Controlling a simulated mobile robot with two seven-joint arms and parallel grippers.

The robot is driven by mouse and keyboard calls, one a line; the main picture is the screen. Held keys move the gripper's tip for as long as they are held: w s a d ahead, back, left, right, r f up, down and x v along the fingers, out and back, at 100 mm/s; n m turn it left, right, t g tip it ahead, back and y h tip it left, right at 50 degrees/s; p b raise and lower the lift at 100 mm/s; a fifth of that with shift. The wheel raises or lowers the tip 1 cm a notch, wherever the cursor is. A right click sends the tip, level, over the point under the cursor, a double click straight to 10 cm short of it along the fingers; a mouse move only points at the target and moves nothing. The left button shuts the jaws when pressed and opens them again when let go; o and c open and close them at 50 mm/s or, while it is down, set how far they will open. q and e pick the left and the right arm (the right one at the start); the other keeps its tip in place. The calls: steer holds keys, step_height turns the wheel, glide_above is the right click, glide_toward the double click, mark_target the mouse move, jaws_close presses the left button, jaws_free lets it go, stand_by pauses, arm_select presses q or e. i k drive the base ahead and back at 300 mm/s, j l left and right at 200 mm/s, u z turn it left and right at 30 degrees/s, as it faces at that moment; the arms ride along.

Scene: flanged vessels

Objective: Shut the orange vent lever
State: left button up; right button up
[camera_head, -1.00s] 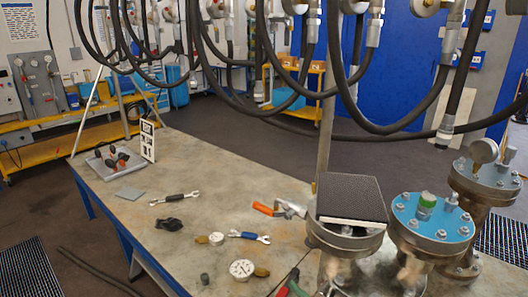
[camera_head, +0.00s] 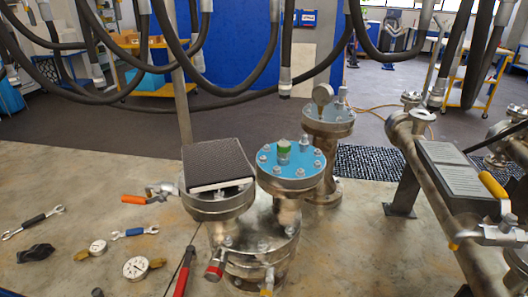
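An orange-handled valve (camera_head: 150,195) lies on the table left of the flanged vessels, its handle (camera_head: 134,199) pointing left. A yellow-orange lever (camera_head: 493,185) stands tilted on a valve on the pipework at the right edge. A small valve with a yellow-orange end (camera_head: 267,284) shows low on the middle vessel, partly cut by the bottom edge. I cannot tell which of these is the vent lever. Neither of my grippers is in view.
A blue-topped vessel (camera_head: 291,168) stands beside one with a dark pad (camera_head: 218,163) on it; a gauge-topped vessel (camera_head: 328,116) is behind. A red-handled tool (camera_head: 182,275), gauges (camera_head: 137,267) and wrenches (camera_head: 134,232) lie on the table. Black hoses (camera_head: 210,90) hang above.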

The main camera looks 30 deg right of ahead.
mark_target(125, 198)
steer(key=i+j+z, duration=0.15)
steer(key=i+j, duration=0.7)
